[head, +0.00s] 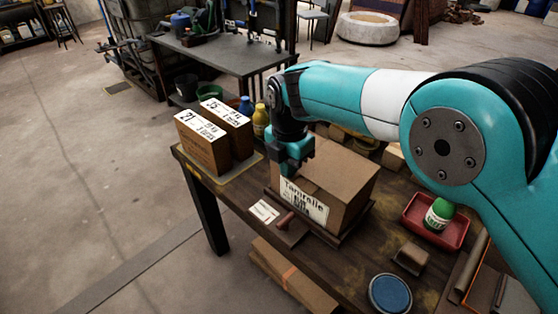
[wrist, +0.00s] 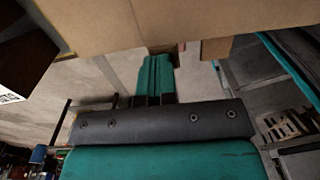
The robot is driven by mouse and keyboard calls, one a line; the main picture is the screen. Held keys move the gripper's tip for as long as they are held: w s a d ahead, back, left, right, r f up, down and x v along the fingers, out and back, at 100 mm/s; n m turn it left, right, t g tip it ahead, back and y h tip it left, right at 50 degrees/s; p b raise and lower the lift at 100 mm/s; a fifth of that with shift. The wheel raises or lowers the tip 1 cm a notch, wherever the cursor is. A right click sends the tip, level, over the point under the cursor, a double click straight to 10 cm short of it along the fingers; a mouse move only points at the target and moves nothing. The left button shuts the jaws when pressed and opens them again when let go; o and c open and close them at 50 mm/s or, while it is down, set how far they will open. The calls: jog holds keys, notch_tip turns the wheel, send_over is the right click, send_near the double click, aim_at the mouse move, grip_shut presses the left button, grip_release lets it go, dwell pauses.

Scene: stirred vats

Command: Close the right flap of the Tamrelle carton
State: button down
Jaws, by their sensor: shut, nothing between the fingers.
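The Tamrelle carton (head: 349,205), a brown box with a white name label, stands on a low tray on the wooden bench in the head view. Its top right looks covered by a flat cardboard panel (head: 345,175); my arm partly hides the top left, and I cannot tell the flaps apart. My gripper (head: 288,173) is shut and empty at the carton's upper left, over the label side; contact is unclear. In the wrist view, the shut fingers (wrist: 158,72) lie just below a broad cardboard surface (wrist: 180,22). A small brown piece (wrist: 216,48) hangs beside them.
Two labelled cartons (head: 208,155) stand at the bench's left end, with a yellow bottle (head: 261,122) and a blue bottle (head: 245,106) nearby. A blue round lid (head: 390,293) lies in front.

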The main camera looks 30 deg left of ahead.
jog(key=shift+f, duration=0.2)
dwell(0.3)
notch_tip(320, 180, up, 12)
jog(key=p, duration=0.9)
jog(key=s+d+r+m+y, duration=0.1)
jog(key=d+r+m, duration=0.55)
jog(key=d, duration=0.35)
jog(key=s+d+r+m+y, duration=0.1)
jog(key=d+r+m, duration=0.4)
jog(key=d+r, duration=0.3)
jog(key=s+d+m+y, duration=0.2)
jog(key=s+d+m, duration=1.1)
jog(key=s+d, duration=0.3)
jog(key=shift+s+r+m, duration=0.35)
jog(key=shift+s+r, duration=0.05)
jog(key=shift+s, duration=0.45)
